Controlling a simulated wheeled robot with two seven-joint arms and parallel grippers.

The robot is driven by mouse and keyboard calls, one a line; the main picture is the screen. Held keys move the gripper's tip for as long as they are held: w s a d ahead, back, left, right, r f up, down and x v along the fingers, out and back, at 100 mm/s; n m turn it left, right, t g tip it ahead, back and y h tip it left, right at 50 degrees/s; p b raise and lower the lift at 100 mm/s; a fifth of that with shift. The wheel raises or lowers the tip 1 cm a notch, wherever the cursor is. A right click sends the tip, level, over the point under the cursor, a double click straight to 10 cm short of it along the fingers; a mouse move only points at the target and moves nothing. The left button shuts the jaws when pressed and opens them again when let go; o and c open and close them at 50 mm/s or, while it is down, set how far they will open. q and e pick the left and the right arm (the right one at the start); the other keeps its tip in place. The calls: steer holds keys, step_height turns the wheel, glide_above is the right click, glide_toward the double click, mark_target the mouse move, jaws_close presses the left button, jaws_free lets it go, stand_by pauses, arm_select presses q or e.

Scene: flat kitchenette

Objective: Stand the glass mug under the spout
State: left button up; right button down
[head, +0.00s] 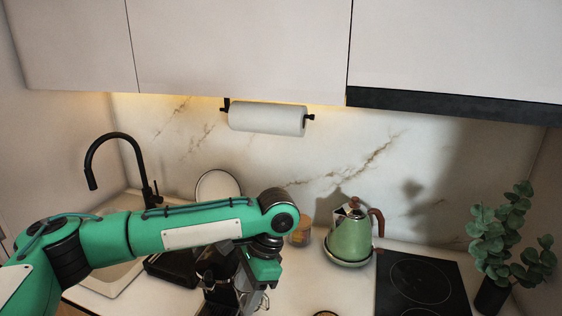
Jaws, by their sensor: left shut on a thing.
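My left gripper (247,292) is low in the middle of the head view, pointing down over the counter. It is shut on what looks like the glass mug (263,299), mostly hidden by the fingers, with a clear curved edge showing at the right. Whether the mug touches the counter cannot be told. A dark appliance-like thing (214,268) stands just left of the gripper, partly behind my arm; no spout on it can be made out. A black curved tap (103,139) rises over the sink at the left. My right gripper is not in view.
A green kettle (350,237) stands right of the gripper, with a small jar (301,233) beside it. A black hob (420,284) and a potted plant (500,245) are farther right. A paper roll (267,118) hangs on the wall. Counter between gripper and hob is mostly clear.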

arm_select(q)
steer(key=s+a+r+n+g+h, duration=0.1)
steer(key=a+r+n, duration=0.2)
steer(key=a+n, duration=0.3)
steer(key=a+r+n+g+h, duration=0.1)
steer(key=a+r+n, duration=0.15)
steer(key=a, duration=0.55)
steer(key=s+f+n+h, duration=0.1)
steer(key=s+f+n, duration=0.1)
steer(key=f, duration=0.6)
steer(key=s+f+n+h, duration=0.1)
steer(key=s+f+n, duration=0.1)
steer(key=s+f, duration=0.3)
step_height(320, 180, down, 3)
steer(key=shift+s+r+g, duration=0.15)
steer(key=shift+s+g, duration=0.05)
steer(key=shift+g, duration=0.2)
steer(key=shift+d+n, duration=0.1)
steer(key=shift+n, duration=0.15)
